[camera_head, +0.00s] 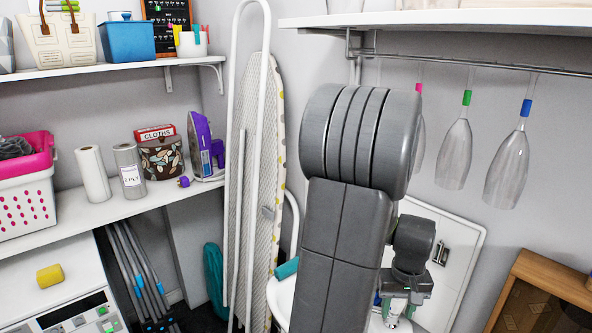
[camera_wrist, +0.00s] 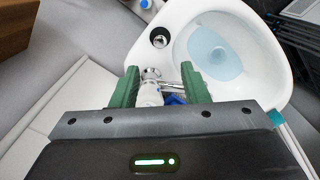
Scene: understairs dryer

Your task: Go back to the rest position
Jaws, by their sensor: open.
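My gripper (camera_wrist: 160,76) is open, its two green fingers apart in the wrist view. It points down over the near edge of a white basin (camera_wrist: 145,62). Between and beyond the fingers are a white cylindrical piece (camera_wrist: 150,94), a chrome fitting and something blue; I cannot tell whether a finger touches them. Nothing is clearly held. In the head view my arm reaches forward past the ironing board, and my gripper (camera_head: 396,306) is small and partly hidden low behind the arm. The basin (camera_head: 283,298) is mostly hidden behind my arm.
An ironing board (camera_head: 258,150) leans on the wall left of my arm. Glass-like pieces (camera_head: 455,153) hang from a rail (camera_head: 450,62) under the right shelf (camera_head: 440,20). A wooden cabinet (camera_head: 545,290) stands lower right. Shelves with an iron (camera_head: 203,147) and rolls (camera_head: 93,173) are left.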

